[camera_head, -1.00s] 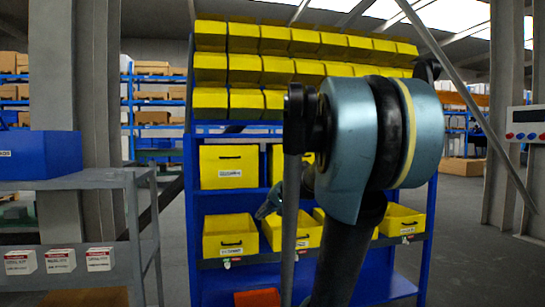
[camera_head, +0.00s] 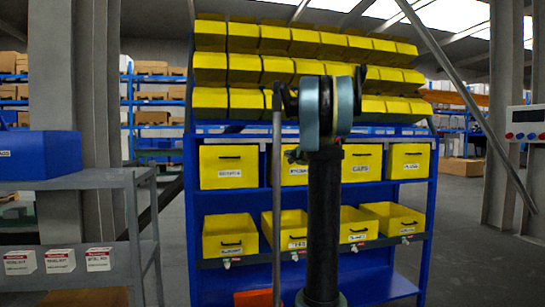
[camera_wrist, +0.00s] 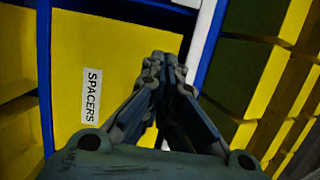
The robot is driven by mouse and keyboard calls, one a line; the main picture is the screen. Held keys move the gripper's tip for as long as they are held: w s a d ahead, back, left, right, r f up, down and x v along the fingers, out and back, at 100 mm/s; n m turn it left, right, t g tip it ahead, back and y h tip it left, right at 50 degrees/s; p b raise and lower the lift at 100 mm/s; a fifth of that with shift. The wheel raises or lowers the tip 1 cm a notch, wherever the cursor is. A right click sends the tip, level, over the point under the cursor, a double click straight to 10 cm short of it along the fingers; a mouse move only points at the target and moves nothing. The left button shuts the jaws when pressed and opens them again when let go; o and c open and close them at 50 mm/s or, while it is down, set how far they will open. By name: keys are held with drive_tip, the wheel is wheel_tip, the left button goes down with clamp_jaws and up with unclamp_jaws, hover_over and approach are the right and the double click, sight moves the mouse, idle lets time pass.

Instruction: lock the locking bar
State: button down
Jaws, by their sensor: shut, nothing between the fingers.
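I cannot make out a locking bar with certainty in either view. In the wrist view my gripper (camera_wrist: 163,68) is shut and empty, its fingertips close together. It is in front of a yellow bin (camera_wrist: 115,55) whose label reads SPACERS. That view is tilted, and whether the fingertips touch the bin cannot be told. In the head view my arm stands upright before the blue rack (camera_head: 193,230) of yellow bins and hides part of its middle. My gripper is mostly hidden behind the arm there.
Several sloped yellow bins (camera_head: 243,69) fill the rack's top, with labelled bins (camera_head: 228,167) and open bins (camera_head: 230,236) below. A grey shelf (camera_head: 70,181) with a blue box (camera_head: 40,155) stands at left. A slanted pole (camera_head: 450,80) and open floor (camera_head: 462,215) lie at right.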

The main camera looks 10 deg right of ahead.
sight(273, 152)
drive_tip(key=x, duration=1)
drive_tip(key=shift+w+a, duration=0.15)
drive_tip(key=shift+s+a, duration=0.25)
drive_tip(key=shift+a, duration=0.95)
drive_tip(key=shift+s+a, duration=0.1)
drive_tip(key=shift+a, duration=0.6)
drive_tip(key=shift+a, duration=0.1)
drive_tip(key=a, duration=0.5)
drive_tip(key=shift+s, duration=0.2)
drive_tip(key=shift+d, duration=0.15)
